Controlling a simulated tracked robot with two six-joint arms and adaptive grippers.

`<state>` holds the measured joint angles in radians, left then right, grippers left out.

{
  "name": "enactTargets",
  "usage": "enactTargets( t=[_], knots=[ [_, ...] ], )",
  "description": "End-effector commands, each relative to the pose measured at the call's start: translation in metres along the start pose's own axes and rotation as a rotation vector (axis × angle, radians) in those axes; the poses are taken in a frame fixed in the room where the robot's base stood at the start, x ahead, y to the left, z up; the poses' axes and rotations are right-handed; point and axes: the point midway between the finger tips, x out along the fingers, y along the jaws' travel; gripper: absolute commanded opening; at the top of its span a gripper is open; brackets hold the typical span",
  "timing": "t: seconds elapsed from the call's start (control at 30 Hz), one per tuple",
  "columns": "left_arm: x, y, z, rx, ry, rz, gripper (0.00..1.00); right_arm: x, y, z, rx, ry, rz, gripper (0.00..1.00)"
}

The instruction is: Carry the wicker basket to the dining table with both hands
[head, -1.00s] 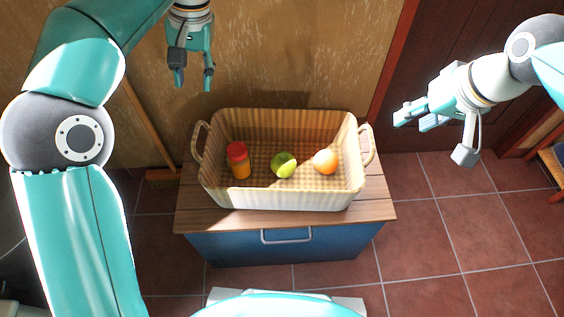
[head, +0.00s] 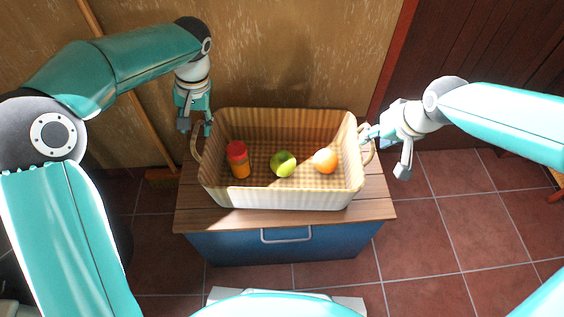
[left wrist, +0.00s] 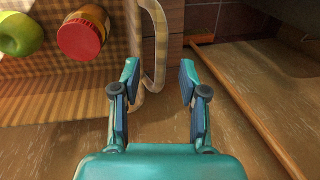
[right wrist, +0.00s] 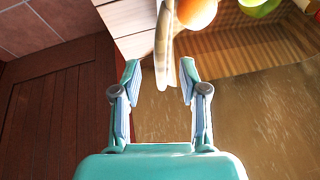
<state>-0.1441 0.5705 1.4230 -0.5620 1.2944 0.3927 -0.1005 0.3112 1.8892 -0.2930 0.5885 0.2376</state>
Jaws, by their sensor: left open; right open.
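The wicker basket (head: 280,200) stands upright on a small blue cabinet with a wooden top. A jar with a red lid (head: 238,160), a green apple (head: 283,164) and an orange (head: 325,161) are inside it. My left gripper (head: 197,129) is open at the basket's left handle (head: 196,143). In the left wrist view that handle (left wrist: 158,50) reaches toward the gap between the fingers (left wrist: 158,85). My right gripper (head: 385,152) is open at the right handle (head: 370,150).
The blue cabinet (head: 285,243) has a handle on its front. A wall stands close behind the basket, with a dark wooden door (head: 470,70) at the right. A broom (head: 140,105) leans at the left.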

Motion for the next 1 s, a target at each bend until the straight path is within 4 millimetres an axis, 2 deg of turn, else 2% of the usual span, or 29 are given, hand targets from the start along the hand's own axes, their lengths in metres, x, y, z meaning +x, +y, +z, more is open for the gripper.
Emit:
enactTargets(
  t=[0.1,0.2,0.6,0.87,1.0],
  knots=[
    [0.015,0.000,0.000,0.000,-0.001,0.000,0.43,0.015,0.000,0.000,0.001,-0.002,0.001,0.43],
    [0.022,0.000,0.000,0.000,-0.001,0.000,0.43,0.022,0.000,0.000,0.001,-0.001,0.001,0.43],
    [0.027,0.000,0.000,0.000,0.001,0.000,0.43,0.027,0.000,0.000,0.000,0.000,0.000,0.43],
    [0.027,0.000,0.000,0.000,0.001,0.000,0.00,0.027,0.000,0.000,0.000,0.000,0.000,0.00],
    [0.027,0.000,0.000,0.000,0.001,0.000,0.00,0.027,0.000,0.000,0.001,0.000,0.000,0.00]
  ],
)
